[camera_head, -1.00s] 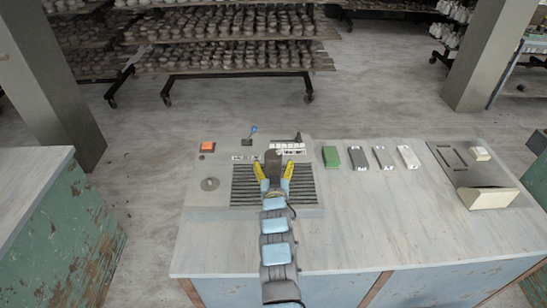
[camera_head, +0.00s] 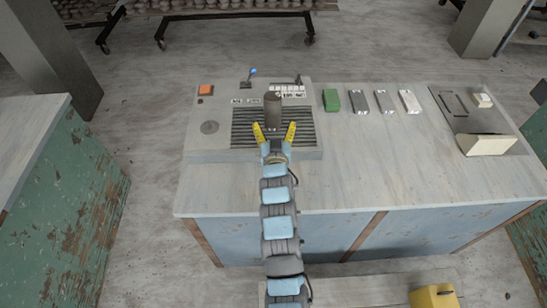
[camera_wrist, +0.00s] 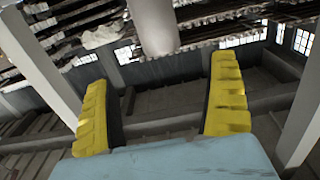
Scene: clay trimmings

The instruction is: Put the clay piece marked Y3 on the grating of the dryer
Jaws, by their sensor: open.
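A dark brown-grey cylindrical clay piece (camera_head: 273,108) stands upright on the dark slatted grating (camera_head: 244,130) of the grey dryer (camera_head: 208,146). No mark can be read on it, so I cannot confirm Y3. My gripper (camera_head: 274,132) has its two yellow fingers spread, with nothing between them. It is on the near side of the piece, and a gap seems to separate them. In the wrist view, the open fingers frame the view, and the cylinder (camera_wrist: 155,26) shows pale beyond them at the top. My gripper and arm hide part of the grating's near edge.
A dark tray (camera_head: 464,123) is farther right. The front of the bench is clear.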

